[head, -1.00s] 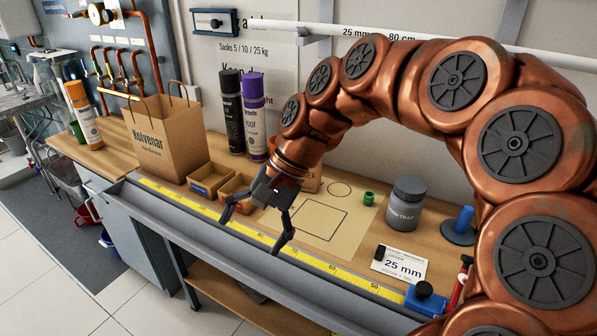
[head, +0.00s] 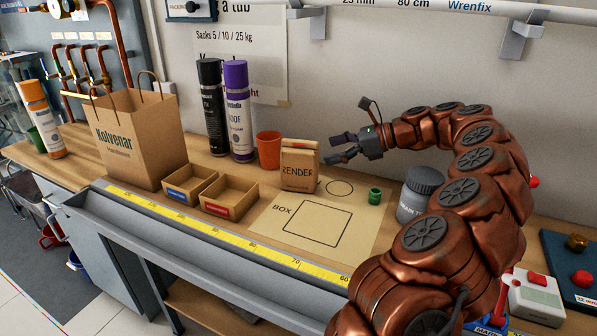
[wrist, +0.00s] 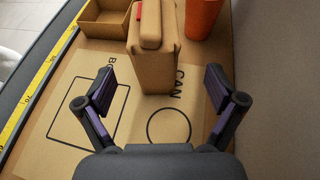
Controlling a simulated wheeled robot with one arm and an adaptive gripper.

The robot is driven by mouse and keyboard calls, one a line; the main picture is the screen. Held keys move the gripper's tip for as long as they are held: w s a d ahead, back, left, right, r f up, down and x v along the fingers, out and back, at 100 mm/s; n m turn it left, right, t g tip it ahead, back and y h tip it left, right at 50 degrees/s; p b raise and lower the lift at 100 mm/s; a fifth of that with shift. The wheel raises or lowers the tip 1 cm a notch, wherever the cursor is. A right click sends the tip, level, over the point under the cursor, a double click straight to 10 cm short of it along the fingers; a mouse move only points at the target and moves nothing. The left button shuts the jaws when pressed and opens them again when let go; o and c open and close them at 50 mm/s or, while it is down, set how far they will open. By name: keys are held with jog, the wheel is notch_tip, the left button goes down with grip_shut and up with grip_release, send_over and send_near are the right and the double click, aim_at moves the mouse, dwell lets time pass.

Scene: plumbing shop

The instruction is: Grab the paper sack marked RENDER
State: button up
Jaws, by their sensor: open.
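The small brown paper sack marked RENDER (head: 299,166) stands upright on the bench, behind the outlined template sheet and beside an orange cup. In the wrist view the sack (wrist: 153,45) is ahead, centred between my fingers, its folded top toward the camera. My gripper (head: 335,148) is just to the right of the sack, near the height of its top. In the wrist view my gripper (wrist: 160,88) has its two fingers spread wide with nothing between them. The sack appears to lie beyond the fingertips, without visible contact.
An orange cup (head: 268,150) stands close by the sack. Two open cardboard trays (head: 230,196) are left of it, with a Kolvenar bag (head: 138,138) and two tall cans behind. A green cap (head: 375,196) and grey jar (head: 420,194) stand right. The template sheet (head: 265,222) is mostly bare.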

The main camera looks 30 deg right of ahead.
aim_at(304, 157)
jog(key=x, duration=0.6)
jog(key=shift+a, duration=0.65)
jog(key=shift+w+a+f, duration=0.2)
jog(key=shift+w, duration=0.1)
jog(key=shift+c, duration=0.2)
grip_shut()
jog(key=shift+r, duration=0.1)
